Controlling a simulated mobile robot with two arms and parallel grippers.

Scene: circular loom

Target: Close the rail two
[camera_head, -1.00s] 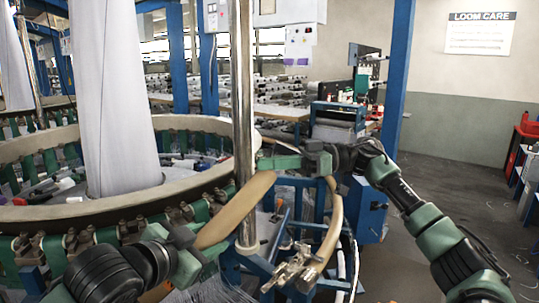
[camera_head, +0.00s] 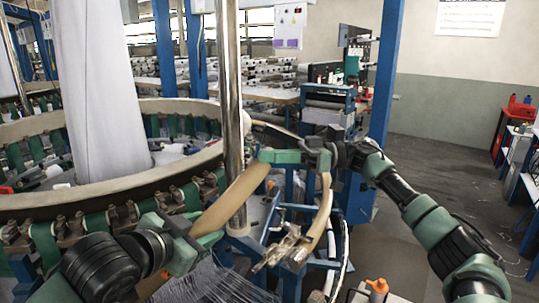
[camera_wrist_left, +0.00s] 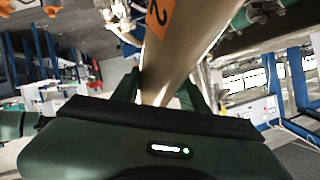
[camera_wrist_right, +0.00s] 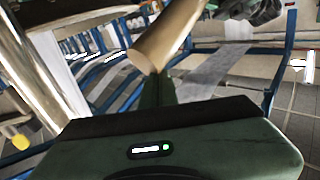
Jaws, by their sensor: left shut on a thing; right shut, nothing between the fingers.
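Rail two is a tan curved strip (camera_head: 236,198) slanting in front of the steel pole in the head view. In the left wrist view the rail (camera_wrist_left: 178,60) bears an orange label with a 2 (camera_wrist_left: 158,17). My left gripper (camera_head: 201,240) is shut on this rail near its lower left end. My right gripper (camera_head: 262,155) is shut and empty at the rail's upper right end. In the right wrist view the end of a tan rail (camera_wrist_right: 168,38) is just beyond the shut fingers (camera_wrist_right: 156,88); whether they touch, I cannot tell.
A vertical steel pole (camera_head: 230,100) stands behind the rail. The loom's round ring (camera_head: 90,195) fills the left. Another curved tan rail (camera_head: 323,215) and a metal fitting (camera_head: 283,245) are at the right on a blue frame. Open floor (camera_head: 440,180) lies further right.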

